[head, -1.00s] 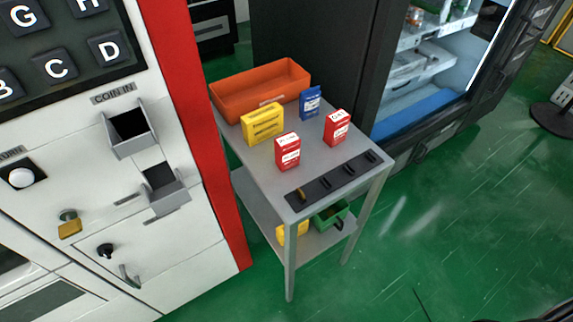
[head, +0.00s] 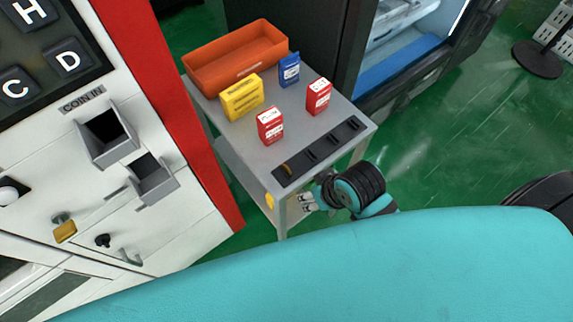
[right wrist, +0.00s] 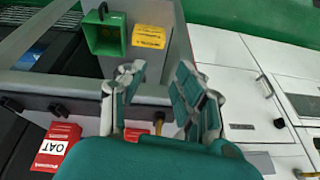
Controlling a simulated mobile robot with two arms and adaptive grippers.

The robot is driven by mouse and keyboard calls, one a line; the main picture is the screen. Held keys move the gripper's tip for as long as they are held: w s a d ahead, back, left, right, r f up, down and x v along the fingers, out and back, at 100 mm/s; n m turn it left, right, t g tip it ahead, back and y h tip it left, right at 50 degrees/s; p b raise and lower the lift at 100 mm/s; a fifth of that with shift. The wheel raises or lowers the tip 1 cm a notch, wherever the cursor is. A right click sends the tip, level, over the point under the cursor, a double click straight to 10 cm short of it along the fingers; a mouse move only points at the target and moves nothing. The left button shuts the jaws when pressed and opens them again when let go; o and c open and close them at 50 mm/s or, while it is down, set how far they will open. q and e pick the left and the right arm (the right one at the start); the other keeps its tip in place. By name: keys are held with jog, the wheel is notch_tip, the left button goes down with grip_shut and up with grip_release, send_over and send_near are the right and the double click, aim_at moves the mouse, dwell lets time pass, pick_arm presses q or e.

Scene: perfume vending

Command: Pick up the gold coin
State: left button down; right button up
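The gold coin (head: 288,169) stands in the left slot of a black coin holder (head: 320,152) along the front edge of the grey table (head: 255,168). It also shows as a small gold-brown piece (right wrist: 158,121) in the right wrist view, between and beyond my fingers. My right gripper (head: 307,202) is just in front of the table's front edge, to the right of the coin and apart from it. In the right wrist view its two fingers (right wrist: 160,90) are spread with nothing between them. My left gripper is out of view.
Two red boxes (head: 270,126) (head: 318,96), a yellow box (head: 241,97), a blue box (head: 289,70) and an orange bin (head: 236,60) stand on the table behind the holder. The vending machine (head: 130,200) is to the left. A green bin (right wrist: 104,35) shows below.

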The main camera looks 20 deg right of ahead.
jog(key=w+a+r+y, duration=0.1)
jog(key=a+r, duration=0.1)
jog(key=w+a+r+n+y, duration=0.1)
jog(key=w+a+r, duration=0.1)
jog(key=a+r, duration=0.1)
jog(key=w+a+r, duration=0.1)
jog(key=a+r, duration=0.2)
jog(key=shift+w+n+y, duration=0.25)
jog(key=shift+n+y, duration=0.05)
jog(key=shift+y, duration=0.1)
jog(key=w+a+r+n+g, duration=0.1)
jog(key=w+a+r+n, duration=0.1)
jog(key=a+r, duration=0.25)
notch_tip(320, 180, up, 8)
jog(key=m+g+h, duration=0.2)
jog(key=g+h, duration=0.1)
jog(key=h, duration=0.2)
send_over(288, 169)
jog(key=f, duration=1.1)
jog(key=shift+w+d+f, duration=0.25)
jog(key=shift+w, duration=0.05)
jog(key=shift+s+a+f+p, duration=0.15)
jog(key=shift+f+p, duration=0.1)
jog(key=shift+f, duration=1.15)
jog(key=shift+s+a+f+p, duration=0.15)
jog(key=shift+f+p, duration=0.1)
jog(key=shift+f, duration=1.1)
jog(key=shift+d, duration=0.1)
grip_shut()
